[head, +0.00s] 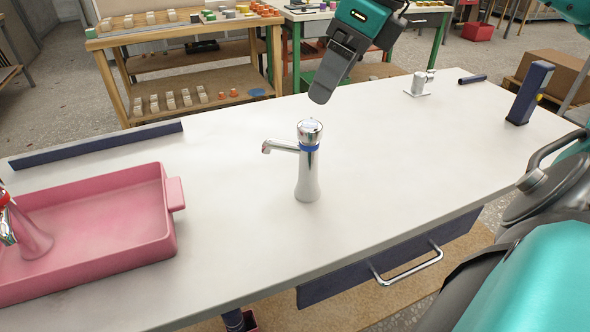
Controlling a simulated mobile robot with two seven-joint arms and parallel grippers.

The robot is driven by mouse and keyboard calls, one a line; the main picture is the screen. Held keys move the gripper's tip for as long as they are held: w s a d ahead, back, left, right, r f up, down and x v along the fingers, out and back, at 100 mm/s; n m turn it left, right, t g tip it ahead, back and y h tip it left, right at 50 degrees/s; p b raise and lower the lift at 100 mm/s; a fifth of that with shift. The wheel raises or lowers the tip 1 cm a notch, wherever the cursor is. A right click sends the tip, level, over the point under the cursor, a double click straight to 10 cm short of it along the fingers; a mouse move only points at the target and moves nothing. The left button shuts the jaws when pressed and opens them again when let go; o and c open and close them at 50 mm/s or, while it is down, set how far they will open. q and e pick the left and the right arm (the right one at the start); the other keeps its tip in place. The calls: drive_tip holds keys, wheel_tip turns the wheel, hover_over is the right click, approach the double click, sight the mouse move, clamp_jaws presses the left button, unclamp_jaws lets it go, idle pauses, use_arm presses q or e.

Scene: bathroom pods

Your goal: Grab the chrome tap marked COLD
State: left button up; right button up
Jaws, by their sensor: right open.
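A chrome tap (308,172) with a blue band stands upright on the white counter (400,150), its spout pointing left. The lettering on its cap is too small to read. My right gripper (321,93) hangs above and just behind the tap, pointing down, apart from it and empty. It is seen side-on, with its fingers open. My left gripper is not in view.
A pink basin (165,235) sits at the left, with a second, red-banded tap (5,205) cut off by the edge. A small chrome fitting (419,84) and a dark blue post (529,93) stand at the right. The counter around the blue-banded tap is clear.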

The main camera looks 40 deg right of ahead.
sight(307, 123)
drive_tip(key=x, duration=0.5)
drive_tip(key=shift+f, duration=0.15)
drive_tip(key=shift+d+x, duration=0.15)
drive_tip(key=shift+x, duration=0.8)
drive_tip(key=shift+d+x, duration=0.15)
drive_tip(key=shift+x, duration=0.8)
drive_tip(key=shift+w+a+f, duration=0.25)
drive_tip(key=shift+w+f, duration=0.2)
drive_tip(key=shift+f, duration=0.2)
clamp_jaws()
drive_tip(key=shift+r, duration=0.1)
